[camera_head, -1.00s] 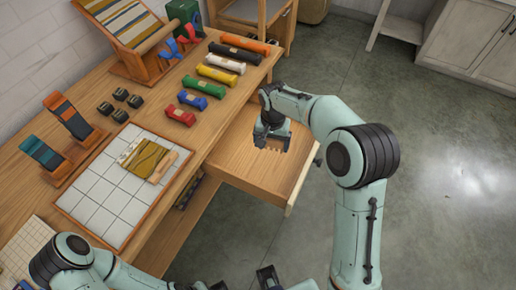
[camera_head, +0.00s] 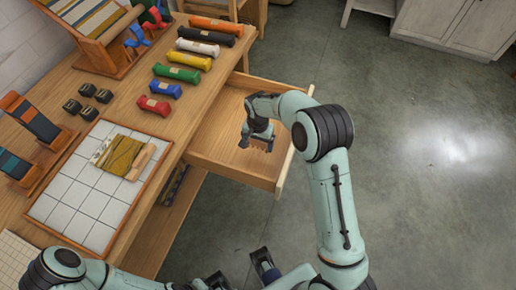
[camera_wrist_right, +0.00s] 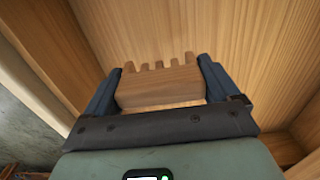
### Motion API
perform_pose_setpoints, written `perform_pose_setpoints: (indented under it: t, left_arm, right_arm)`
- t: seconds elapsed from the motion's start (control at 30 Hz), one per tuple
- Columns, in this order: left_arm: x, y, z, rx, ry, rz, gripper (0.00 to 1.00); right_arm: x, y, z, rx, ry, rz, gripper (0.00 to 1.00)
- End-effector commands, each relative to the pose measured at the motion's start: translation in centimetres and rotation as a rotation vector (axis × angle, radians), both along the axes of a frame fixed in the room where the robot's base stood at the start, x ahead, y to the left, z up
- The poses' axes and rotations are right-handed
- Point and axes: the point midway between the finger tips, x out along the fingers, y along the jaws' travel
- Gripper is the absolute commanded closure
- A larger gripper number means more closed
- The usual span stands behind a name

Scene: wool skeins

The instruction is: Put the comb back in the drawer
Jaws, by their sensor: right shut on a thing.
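The wooden comb (camera_wrist_right: 160,85) is between the dark fingers of my right gripper (camera_wrist_right: 160,88), its teeth pointing away from the wrist. My right gripper (camera_head: 258,143) is shut on the comb and hangs over the pulled-out wooden drawer (camera_head: 283,172). The drawer's pale boards fill the background in the right wrist view. I cannot tell whether the comb touches the drawer's floor. My left arm shows at the lower left of the head view; dark parts at the bottom edge do not show its jaws clearly.
Wool skeins in several colours, such as the red skein (camera_head: 153,104), lie in a row on the wooden bench beside the drawer. A white-tiled board (camera_head: 75,192) carries an olive woven piece (camera_head: 122,153). Open floor lies right of the drawer.

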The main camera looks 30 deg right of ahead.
Motion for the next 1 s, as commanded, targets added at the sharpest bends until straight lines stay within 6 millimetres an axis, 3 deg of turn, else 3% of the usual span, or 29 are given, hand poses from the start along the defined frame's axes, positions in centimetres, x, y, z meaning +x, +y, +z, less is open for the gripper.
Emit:
perform_pose_setpoints:
  t: [0.3,0.73,0.77,1.0]
  left_arm:
    - [0.1,0.0,-0.3,0.001,-0.004,0.001,1.0]
    - [0.2,0.0,-0.5,0.001,-0.008,0.002,1.0]
    - [0.2,0.0,-0.5,0.001,-0.008,0.002,1.0]
    - [0.2,0.0,-0.4,0.001,-0.008,0.002,1.0]
  right_arm:
    - [-0.1,0.0,-4.0,-0.001,0.002,0.0,0.36]
    - [0.0,0.0,-4.8,0.0,0.0,0.0,0.36]
    - [0.0,0.0,-4.7,0.0,0.0,0.0,0.01]
    - [0.0,0.0,-4.5,0.0,0.0,0.0,0.0]
